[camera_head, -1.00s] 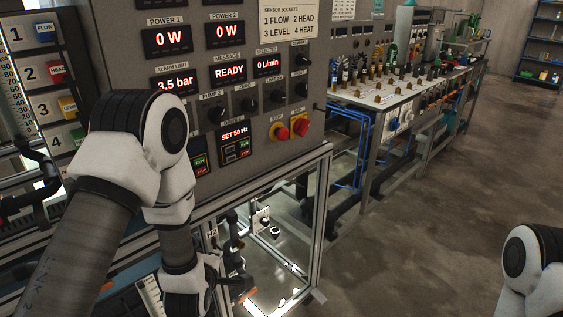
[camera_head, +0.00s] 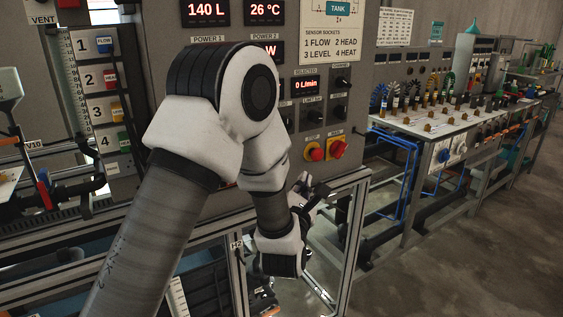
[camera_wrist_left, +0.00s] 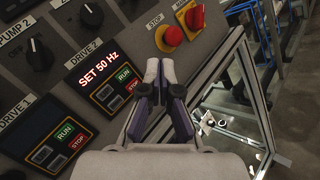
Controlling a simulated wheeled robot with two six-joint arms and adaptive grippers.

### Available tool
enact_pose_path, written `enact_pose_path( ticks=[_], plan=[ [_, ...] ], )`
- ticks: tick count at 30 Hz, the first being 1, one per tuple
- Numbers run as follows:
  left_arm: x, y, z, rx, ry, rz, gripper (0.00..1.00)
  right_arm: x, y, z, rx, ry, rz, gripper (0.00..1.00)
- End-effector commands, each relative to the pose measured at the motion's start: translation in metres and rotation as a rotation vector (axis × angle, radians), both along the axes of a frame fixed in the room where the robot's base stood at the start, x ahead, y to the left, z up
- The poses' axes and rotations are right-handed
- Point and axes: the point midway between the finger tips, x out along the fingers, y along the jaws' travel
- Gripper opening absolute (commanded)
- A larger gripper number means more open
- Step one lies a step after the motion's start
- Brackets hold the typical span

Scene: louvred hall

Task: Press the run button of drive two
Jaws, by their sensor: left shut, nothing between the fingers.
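In the left wrist view, the drive 2 unit (camera_wrist_left: 93,87) has a lit "SET 50 Hz" display (camera_wrist_left: 98,70). Its green run button (camera_wrist_left: 124,74) sits just above its red stop button (camera_wrist_left: 132,86). My left gripper (camera_wrist_left: 160,66) is shut and empty, its fingertips to the right of the run button and below the red stop knob in this picture. I cannot tell whether the tips touch the panel. In the head view my left gripper (camera_head: 318,190) is small beyond my arm, which hides the drive units. My right gripper is out of view.
Drive 1's run button (camera_wrist_left: 66,131) and stop button (camera_wrist_left: 77,143) lie lower left. A red stop knob (camera_wrist_left: 168,38) and a red main switch on yellow (camera_head: 338,148) are close by. A metal frame (camera_head: 350,240) stands below the panel. Open floor (camera_head: 450,260) lies to the right.

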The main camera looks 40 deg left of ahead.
Motion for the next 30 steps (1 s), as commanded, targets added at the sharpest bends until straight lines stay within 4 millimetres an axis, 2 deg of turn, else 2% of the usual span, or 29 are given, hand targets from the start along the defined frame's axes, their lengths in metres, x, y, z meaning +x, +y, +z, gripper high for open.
enact_pose_path(
  ticks=[7, 17, 24, 30],
  plan=[
    [0.006, 0.013, 0.002, -0.004, 0.002, 0.001, 0.00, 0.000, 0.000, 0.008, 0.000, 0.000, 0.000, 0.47],
    [0.023, 0.059, 0.003, -0.001, 0.001, 0.003, 0.00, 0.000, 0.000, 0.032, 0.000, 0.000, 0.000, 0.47],
    [0.033, 0.079, -0.001, -0.001, 0.001, 0.000, 0.00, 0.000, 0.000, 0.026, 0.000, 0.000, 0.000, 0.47],
    [0.034, 0.082, -0.001, 0.001, 0.002, 0.000, 0.00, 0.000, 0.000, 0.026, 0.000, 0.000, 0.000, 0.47]
  ],
)
